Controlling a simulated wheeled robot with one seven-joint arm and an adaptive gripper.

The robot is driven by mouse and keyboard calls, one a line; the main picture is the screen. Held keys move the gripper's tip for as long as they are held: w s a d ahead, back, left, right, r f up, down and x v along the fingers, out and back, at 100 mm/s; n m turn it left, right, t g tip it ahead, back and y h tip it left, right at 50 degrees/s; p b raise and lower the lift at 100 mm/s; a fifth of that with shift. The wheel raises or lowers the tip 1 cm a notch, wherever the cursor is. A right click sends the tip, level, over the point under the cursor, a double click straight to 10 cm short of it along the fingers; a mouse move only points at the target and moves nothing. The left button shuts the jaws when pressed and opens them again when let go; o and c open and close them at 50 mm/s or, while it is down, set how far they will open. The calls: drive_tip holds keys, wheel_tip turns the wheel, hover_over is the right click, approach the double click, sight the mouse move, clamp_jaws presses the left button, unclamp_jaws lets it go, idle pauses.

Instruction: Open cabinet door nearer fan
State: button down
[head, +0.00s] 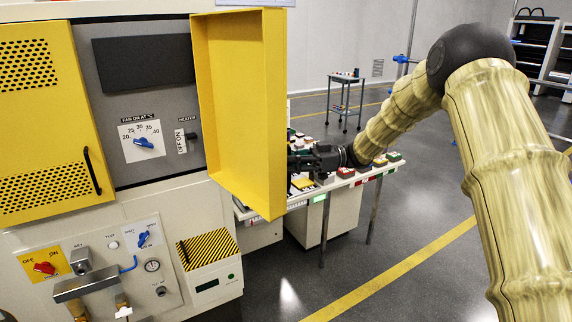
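The right yellow cabinet door (240,110) stands wide open, its hollow inner side facing left. The left yellow door (40,130) has perforated patches and a black handle (92,171), and looks closed. Between them is a grey panel (150,100) with a fan temperature dial (143,142), a heater switch (190,137) and a dark rectangle. No fan itself is seen. My gripper (303,160) is just right of the open door, by its outer side. The door's edge hides the fingertips and any handle there, so I cannot tell whether they grip anything.
Below the doors are a red knob (45,268), a blue knob (144,239), a gauge, pipework and a striped box (207,250). A table (340,183) with several coloured switch boxes stands behind my gripper. The floor at the right front is clear.

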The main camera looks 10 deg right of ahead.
drive_tip(key=c, duration=1.5)
unclamp_jaws()
drive_tip(key=shift+s+d, duration=0.1)
drive_tip(key=d, duration=0.8)
drive_tip(key=w+d, duration=0.1)
drive_tip(key=d, duration=0.3)
drive_tip(key=shift+f, duration=0.1)
